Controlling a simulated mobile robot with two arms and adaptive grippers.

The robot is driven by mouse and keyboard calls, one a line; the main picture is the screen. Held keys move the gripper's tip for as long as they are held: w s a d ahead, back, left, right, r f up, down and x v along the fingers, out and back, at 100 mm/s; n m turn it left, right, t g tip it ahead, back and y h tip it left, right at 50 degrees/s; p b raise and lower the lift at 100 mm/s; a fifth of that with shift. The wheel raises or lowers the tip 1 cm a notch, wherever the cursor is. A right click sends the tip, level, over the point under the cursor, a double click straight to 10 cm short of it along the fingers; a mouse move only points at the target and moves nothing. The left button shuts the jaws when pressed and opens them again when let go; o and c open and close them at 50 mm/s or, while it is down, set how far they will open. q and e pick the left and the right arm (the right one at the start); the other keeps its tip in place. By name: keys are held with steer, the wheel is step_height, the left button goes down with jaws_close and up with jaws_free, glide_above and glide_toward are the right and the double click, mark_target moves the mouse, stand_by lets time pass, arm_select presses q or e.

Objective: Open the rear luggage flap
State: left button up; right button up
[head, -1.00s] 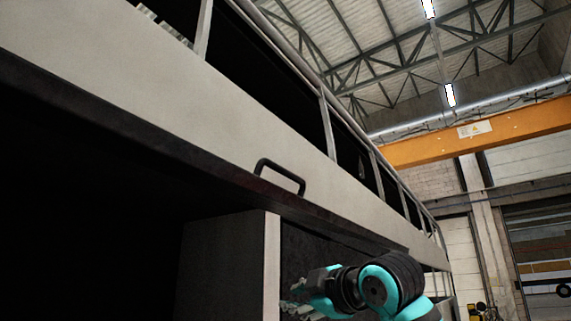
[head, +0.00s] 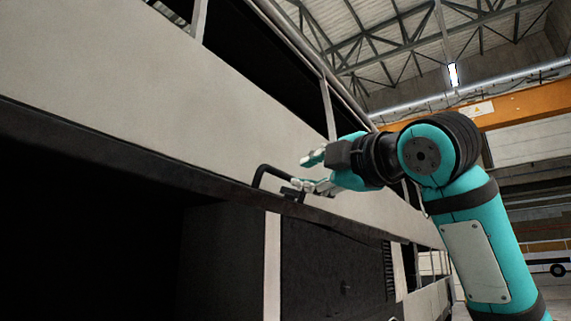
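The black bar handle (head: 262,173) sits near the dark lower edge of a long pale panel (head: 130,110) on the coach's side. This panel appears to be the flap, and a dark open space shows below it. My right gripper (head: 310,172) is at the handle's right end, with its fingers pointing left. The fingers are apart, one above the other. The lower finger overlaps the handle's right end in the picture; I cannot tell whether it touches. The gripper hides part of the panel behind it. My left gripper is not in view.
Under the panel stand a pale upright post (head: 272,265) and a dark grey panel (head: 330,265). Bare window frames run above. An orange crane beam (head: 525,105) crosses the hall behind my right arm. The hall floor is mostly out of view.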

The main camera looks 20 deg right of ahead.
mark_target(288, 177)
steer(key=p+x, duration=0.3)
steer(key=x, duration=0.3)
steer(key=shift+w+a+r, duration=0.1)
steer(key=shift+w+r, duration=0.1)
steer(key=shift+w, duration=0.15)
steer(key=shift+w+a+p, duration=0.2)
steer(key=shift+w+p, duration=0.1)
steer(key=shift+w, duration=0.4)
steer(key=shift+c, duration=0.2)
jaws_close()
